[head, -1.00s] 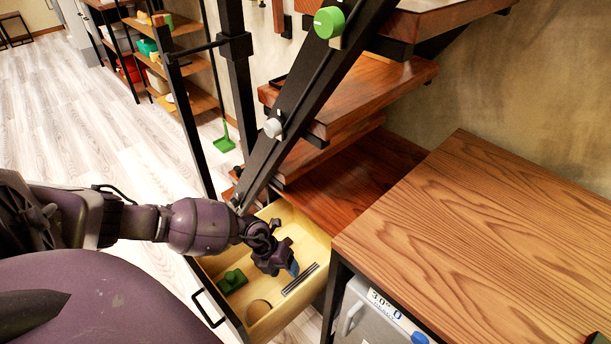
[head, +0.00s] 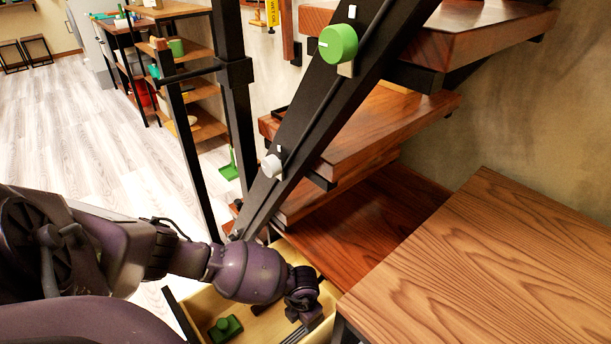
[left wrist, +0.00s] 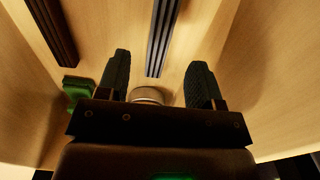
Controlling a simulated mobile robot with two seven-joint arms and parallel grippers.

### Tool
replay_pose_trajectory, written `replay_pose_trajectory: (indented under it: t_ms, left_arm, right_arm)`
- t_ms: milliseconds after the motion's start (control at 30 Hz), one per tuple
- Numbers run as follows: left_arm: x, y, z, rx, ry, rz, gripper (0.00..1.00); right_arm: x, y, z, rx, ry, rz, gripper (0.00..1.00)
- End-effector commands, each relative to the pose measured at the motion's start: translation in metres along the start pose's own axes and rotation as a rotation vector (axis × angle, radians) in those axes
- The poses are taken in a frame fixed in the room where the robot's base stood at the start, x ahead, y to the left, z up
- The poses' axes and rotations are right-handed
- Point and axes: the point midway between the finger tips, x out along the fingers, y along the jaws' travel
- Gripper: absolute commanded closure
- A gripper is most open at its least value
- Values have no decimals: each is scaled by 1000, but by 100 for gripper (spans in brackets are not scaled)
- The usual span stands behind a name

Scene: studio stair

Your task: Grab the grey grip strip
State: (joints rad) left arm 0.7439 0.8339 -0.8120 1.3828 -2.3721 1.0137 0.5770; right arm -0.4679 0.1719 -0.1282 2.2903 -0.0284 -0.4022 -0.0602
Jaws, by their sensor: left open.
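The grey grip strip (left wrist: 162,38) is a long, ribbed bar lying on the pale wooden floor of the open drawer (head: 262,322). In the left wrist view it shows upper middle, running away from me. In the head view only a bit of it (head: 296,335) shows at the bottom edge, beside my wrist. My left gripper (left wrist: 157,72) is open, with its two dark fingers on either side of the strip's near end in the picture. Nothing is held between them. I cannot tell the height left between the fingers and the strip. My right gripper is not in view.
A darker ribbed strip (left wrist: 52,32) lies to the left in the drawer. A green block (left wrist: 77,88) and a round tan object (left wrist: 147,95) are close to the fingers. Drawer walls, the stair treads (head: 365,225) and a wooden tabletop (head: 490,270) hem in the arm.

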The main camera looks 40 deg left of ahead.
Motion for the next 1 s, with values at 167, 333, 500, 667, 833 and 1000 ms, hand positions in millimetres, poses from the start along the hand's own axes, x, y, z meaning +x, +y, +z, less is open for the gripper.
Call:
replay_pose_trajectory:
  t_ms: [167,333,500,667,833,1000]
  left_arm:
    - [20,0,-2,0,4,0,40]
    - [31,-1,-4,0,5,-1,40]
    - [57,-2,-11,1,12,-2,40]
    - [72,-2,-8,1,6,-1,40]
    - [69,-2,-4,0,-2,-1,40]
    - [68,-2,-4,0,-2,-1,55]
  right_arm:
    - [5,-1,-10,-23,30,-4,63]
    - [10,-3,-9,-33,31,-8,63]
    - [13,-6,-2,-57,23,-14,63]
    - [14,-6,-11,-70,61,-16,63]
    - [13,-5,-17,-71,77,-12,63]
    - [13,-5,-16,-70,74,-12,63]
